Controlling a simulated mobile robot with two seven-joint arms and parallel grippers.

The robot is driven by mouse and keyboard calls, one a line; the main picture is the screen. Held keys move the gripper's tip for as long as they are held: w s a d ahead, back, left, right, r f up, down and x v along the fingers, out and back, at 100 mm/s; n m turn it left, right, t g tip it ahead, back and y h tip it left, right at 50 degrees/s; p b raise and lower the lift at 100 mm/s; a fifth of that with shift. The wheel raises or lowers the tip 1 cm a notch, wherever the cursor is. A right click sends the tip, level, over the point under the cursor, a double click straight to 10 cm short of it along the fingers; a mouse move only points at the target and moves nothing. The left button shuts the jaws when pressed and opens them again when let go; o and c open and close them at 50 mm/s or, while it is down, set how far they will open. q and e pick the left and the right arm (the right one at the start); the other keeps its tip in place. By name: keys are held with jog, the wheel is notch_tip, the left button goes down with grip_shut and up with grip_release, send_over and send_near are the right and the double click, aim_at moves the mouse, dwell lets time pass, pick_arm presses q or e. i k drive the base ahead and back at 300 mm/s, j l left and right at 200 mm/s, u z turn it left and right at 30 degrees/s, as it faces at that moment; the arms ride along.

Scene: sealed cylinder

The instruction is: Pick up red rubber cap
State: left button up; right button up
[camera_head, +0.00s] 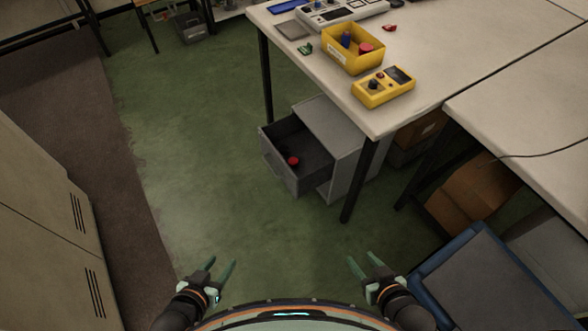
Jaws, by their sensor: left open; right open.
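A small round red object (293,160), which looks like a rubber cap, lies inside the open drawer (277,173) of a grey cabinet under the table. Another red round piece (366,48) sits in a yellow bin on the table, and a small red item (389,28) lies near it. I cannot tell for certain which is the rubber cap. My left gripper (222,262) is open and empty, low in the picture and below left of the drawer. My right gripper (360,258) is open and empty, below right of the drawer. Both are apart from everything.
The table (440,65) holds the yellow bin (340,54), a yellow meter (384,87) and a white device (340,14). A black table leg (357,180) stands right of the cabinet (345,140). Green floor (200,130) is clear at left.

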aim_at(293, 160)
jog(key=k+z, duration=0.1)
jog(key=z, duration=0.25)
jog(key=k+z, duration=0.1)
jog(key=z, duration=0.25)
jog(key=k+l+z, duration=0.1)
jog(key=z, duration=0.25)
jog(key=j+z, duration=0.15)
jog(key=z, duration=0.35)
jog(key=i+j+z, duration=0.1)
jog(key=z, duration=0.4)
jog(key=j, duration=1.25)
jog(key=i+j, duration=0.1)
jog(key=j, duration=2.45)
jog(key=i, duration=0.05)
